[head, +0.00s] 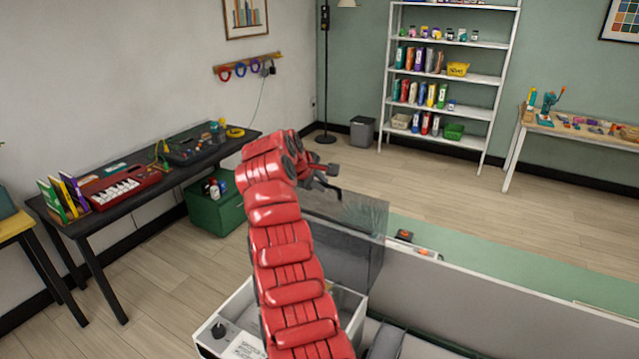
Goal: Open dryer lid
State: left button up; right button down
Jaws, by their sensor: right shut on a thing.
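The dryer (240,325) is a white box at the bottom of the head view, with a dark knob and a printed label on its front. Its dark see-through lid (358,240) stands raised, close to upright, above the box. My right gripper (330,186) is at the lid's upper edge, at the end of the red arm, and is shut on the lid. The exact contact is small and partly hidden by my wrist. My arm covers much of the dryer's middle and the left part of the lid. My left gripper is not in view.
A grey panel (480,300) and a green surface (520,270) with small orange-and-dark items lie right of the lid. A black table (140,185) with a toy keyboard stands left, a green bin (215,208) beside it. A white shelf (455,75) stands behind. Floor between is clear.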

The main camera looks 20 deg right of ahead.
jog(key=shift+r, duration=0.25)
jog(key=c, duration=1.2)
grip_release()
jog(key=o, duration=0.3)
jog(key=shift+s+a, duration=0.1)
jog(key=shift+a, duration=0.05)
jog(key=shift+b+v, duration=2.8)
jog(key=shift+v, duration=5.9)
jog(key=shift+f, duration=0.1)
